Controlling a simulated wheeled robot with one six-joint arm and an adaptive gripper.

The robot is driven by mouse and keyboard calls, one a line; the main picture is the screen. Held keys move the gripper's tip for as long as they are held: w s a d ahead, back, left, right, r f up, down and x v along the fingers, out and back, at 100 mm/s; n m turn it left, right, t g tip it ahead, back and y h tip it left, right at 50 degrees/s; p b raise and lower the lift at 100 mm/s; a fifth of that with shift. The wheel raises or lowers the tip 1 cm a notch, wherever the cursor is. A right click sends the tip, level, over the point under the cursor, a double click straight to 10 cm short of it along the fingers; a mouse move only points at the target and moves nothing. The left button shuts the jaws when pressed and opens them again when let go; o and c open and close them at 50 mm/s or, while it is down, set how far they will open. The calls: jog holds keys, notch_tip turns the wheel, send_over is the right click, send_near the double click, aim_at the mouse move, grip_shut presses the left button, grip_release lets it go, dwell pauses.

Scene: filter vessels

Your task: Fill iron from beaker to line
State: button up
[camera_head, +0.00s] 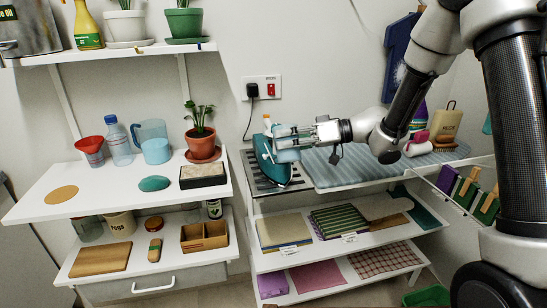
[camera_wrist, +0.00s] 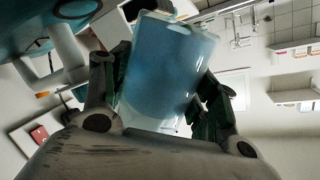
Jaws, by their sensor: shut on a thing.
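My gripper (camera_head: 304,136) is shut on a small clear beaker (camera_head: 286,144) with blue liquid, beside the upper part of the iron. In the wrist view the beaker (camera_wrist: 168,62) sits tilted between the two dark fingers of my gripper (camera_wrist: 166,95). The teal iron (camera_head: 268,163) stands on its heel on a striped rest at the left end of the ironing surface, with a small orange part on top. The beaker and gripper partly hide it. A teal body, seemingly the iron (camera_wrist: 25,25), shows at upper left in the wrist view. The fill line and water level cannot be made out.
The striped ironing surface (camera_head: 350,168) is mostly clear. On the left shelf stand a blue-filled jug (camera_head: 153,142), a bottle (camera_head: 118,143), a red funnel (camera_head: 90,150) and a potted plant (camera_head: 201,137). A plug and switch (camera_head: 262,89) are on the wall. A brush (camera_head: 433,147) lies right.

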jog(key=shift+w+f+m+g+h, duration=0.15)
jog(key=shift+m+g+h, duration=0.45)
jog(key=shift+m, duration=0.7)
dwell(5.5)
jog(key=shift+n+t+y, duration=0.4)
jog(key=shift+n+y, duration=0.1)
jog(key=shift+n, duration=0.5)
jog(key=shift+n+t+y, duration=0.4)
jog(key=shift+n+t, duration=0.1)
jog(key=shift+n, duration=0.5)
